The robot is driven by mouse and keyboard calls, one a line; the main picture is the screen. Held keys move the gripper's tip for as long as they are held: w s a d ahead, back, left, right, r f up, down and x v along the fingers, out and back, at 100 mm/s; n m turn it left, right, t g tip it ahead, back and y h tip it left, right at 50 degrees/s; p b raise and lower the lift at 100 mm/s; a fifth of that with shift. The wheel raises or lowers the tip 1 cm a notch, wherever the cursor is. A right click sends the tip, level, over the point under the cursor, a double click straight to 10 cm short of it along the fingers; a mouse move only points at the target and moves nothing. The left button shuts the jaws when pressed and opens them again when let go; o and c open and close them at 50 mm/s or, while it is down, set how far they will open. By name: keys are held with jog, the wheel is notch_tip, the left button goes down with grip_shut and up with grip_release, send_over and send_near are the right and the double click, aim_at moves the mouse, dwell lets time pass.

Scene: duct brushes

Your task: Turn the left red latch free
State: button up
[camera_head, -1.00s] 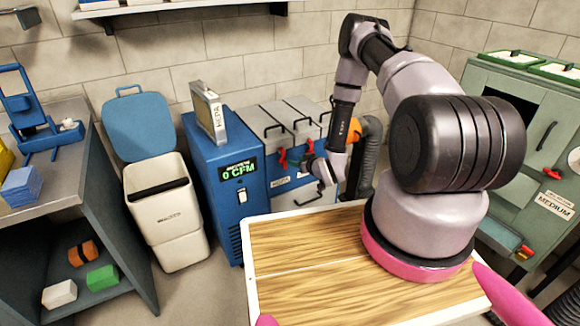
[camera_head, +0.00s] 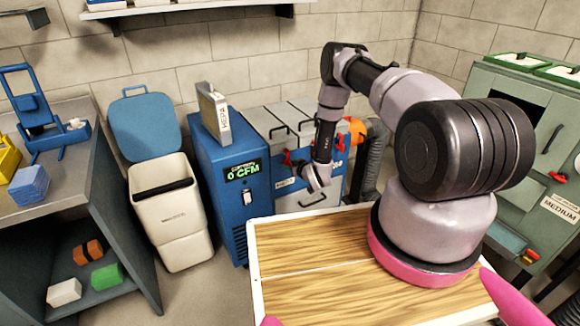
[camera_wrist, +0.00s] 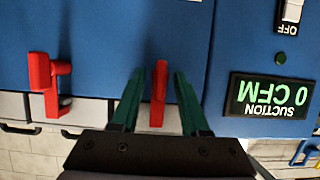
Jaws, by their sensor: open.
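The left red latch (camera_head: 288,158) is on the front of the grey-and-blue unit, just right of the blue machine in the head view. In the wrist view, which is upside down, this latch (camera_wrist: 158,92) stands between my gripper's two dark green fingers (camera_wrist: 160,78), with a gap on each side. My gripper (camera_head: 316,180) is open. I cannot tell how deep the latch sits between the fingers. A second red latch (camera_wrist: 48,85) is apart from the fingers, at the left of the wrist view. In the head view my arm partly hides the area around it.
The blue machine (camera_head: 230,190) with a "0 CFM" display stands left of the latches, a HEPA filter (camera_head: 214,112) on top. A grey hose (camera_head: 372,160) is right of my arm. A white bin (camera_head: 168,215) stands left. A wooden top (camera_head: 320,275) is in front.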

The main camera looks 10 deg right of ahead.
grip_shut()
